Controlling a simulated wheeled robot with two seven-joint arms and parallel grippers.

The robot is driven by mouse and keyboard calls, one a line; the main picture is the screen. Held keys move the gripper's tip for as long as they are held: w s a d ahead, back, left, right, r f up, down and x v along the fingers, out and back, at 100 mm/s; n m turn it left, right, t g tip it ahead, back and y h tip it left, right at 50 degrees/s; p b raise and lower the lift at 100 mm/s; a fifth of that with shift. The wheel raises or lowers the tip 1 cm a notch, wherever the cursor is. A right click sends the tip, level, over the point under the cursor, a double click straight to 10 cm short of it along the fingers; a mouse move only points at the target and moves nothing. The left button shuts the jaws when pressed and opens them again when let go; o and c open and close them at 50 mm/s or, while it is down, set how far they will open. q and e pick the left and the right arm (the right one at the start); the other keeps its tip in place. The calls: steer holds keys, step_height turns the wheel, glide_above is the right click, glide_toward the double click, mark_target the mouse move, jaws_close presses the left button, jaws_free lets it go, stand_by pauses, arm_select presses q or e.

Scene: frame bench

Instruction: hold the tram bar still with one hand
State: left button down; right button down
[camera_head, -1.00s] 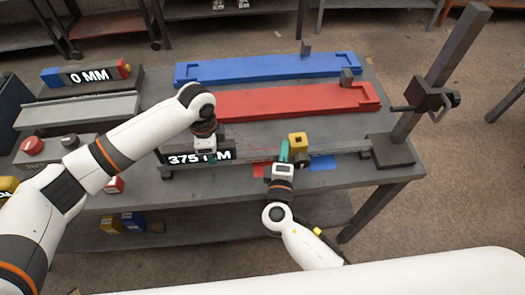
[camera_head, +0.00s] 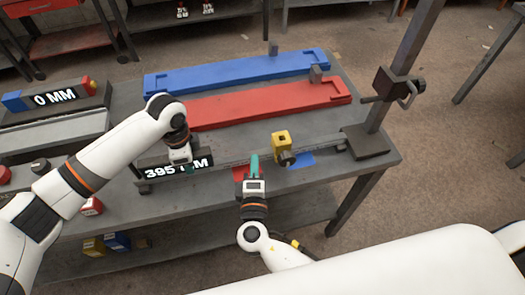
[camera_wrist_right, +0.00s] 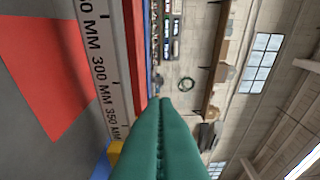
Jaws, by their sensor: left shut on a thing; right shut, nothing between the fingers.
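The tram bar (camera_head: 222,161) is a grey bar with a millimetre scale, lying along the front of the bench. Its scale also shows in the right wrist view (camera_wrist_right: 103,70). My left gripper (camera_head: 188,166) is shut on the bar near its left end, beside the display reading "395 MM" (camera_head: 160,174); its fingertips are mostly hidden. The yellow tram block (camera_head: 281,138) with a dark round knob sits on the bar; a yellow edge shows in the right wrist view (camera_wrist_right: 115,152). My right gripper (camera_head: 254,163) is shut and empty, with teal fingers left of the block and a small gap between.
A red patch (camera_head: 239,173) and a blue patch (camera_head: 303,158) lie on the bench front. Red (camera_head: 220,106) and blue (camera_head: 220,73) long trays lie behind the bar. A dark post with a clamp (camera_head: 396,90) stands at the right. A "0 MM" box (camera_head: 54,97) is at the left.

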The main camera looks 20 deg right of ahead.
mark_target(272, 139)
steer(key=v, duration=0.7)
steer(key=x, duration=1)
steer(key=shift+w+a+r, duration=0.15)
steer(key=shift+w+r, duration=0.15)
steer(key=shift+r, duration=0.05)
steer(key=d, duration=0.2)
steer(key=shift+s+d+f, duration=0.1)
steer(key=shift+s+d, duration=0.1)
steer(key=shift+d, duration=0.8)
steer(key=shift+d, duration=0.65)
